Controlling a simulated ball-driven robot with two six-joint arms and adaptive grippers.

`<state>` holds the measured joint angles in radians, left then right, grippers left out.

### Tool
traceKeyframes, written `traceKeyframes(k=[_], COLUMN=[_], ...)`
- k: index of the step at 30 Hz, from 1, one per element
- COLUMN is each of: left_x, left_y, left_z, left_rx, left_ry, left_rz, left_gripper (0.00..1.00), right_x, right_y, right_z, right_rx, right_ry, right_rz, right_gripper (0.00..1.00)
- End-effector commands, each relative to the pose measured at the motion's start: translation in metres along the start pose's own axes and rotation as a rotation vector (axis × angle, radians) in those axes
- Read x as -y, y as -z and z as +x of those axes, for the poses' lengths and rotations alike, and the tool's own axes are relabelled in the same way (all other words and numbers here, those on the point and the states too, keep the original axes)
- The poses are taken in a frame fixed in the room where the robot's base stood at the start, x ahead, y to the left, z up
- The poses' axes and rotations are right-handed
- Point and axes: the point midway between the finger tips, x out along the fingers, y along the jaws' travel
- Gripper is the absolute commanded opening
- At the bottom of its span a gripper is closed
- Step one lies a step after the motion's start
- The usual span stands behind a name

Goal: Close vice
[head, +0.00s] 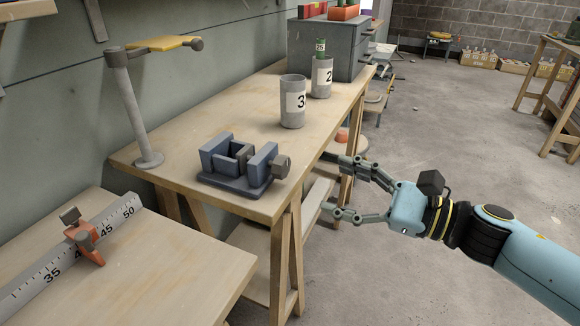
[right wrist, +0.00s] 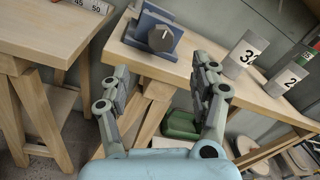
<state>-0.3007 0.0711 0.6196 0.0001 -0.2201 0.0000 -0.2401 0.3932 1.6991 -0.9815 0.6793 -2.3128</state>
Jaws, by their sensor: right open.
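The blue-grey vice (head: 236,168) sits on the near end of the long wooden bench in the head view. Its jaws stand apart with a gap between them, and a grey knob (head: 281,166) sticks out on its right side. The vice (right wrist: 150,30) also shows at the top of the right wrist view, with its knob (right wrist: 161,39) facing the camera. My right gripper (head: 343,185) is open and empty, right of the bench edge and apart from the knob. It shows in the right wrist view (right wrist: 160,90) with fingers spread below the vice. My left gripper is not in view.
Grey cans marked 3 (head: 292,102) and 2 (head: 321,78) stand farther along the bench (head: 240,110). A post with a yellow top (head: 135,100) stands at the bench's left end. A ruler with an orange slider (head: 86,243) lies on the nearer table.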

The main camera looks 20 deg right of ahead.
Motion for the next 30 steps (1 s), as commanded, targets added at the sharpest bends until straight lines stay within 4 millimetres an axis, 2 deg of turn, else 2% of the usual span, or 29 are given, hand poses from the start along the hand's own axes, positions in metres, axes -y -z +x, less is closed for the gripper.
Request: traceKeyframes(k=[9,15,19,27,30], left_x=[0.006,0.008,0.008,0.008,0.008], left_y=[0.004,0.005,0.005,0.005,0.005], left_z=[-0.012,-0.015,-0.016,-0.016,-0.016], left_rx=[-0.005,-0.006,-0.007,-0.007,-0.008], left_ry=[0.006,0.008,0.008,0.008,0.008], left_rz=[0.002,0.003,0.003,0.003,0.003], left_gripper=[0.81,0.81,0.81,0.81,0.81], right_x=[0.002,0.001,0.001,0.0,0.0], right_y=[-0.002,0.0,0.0,0.001,0.001], right_z=[0.061,0.09,0.098,0.099,0.099], right_rx=[0.003,0.0,-0.001,-0.001,-0.001], right_ry=[0.007,0.005,0.004,0.004,0.004], right_rz=[0.006,0.008,0.008,0.008,0.008], right_gripper=[0.63,0.63,0.63,0.63,0.51])
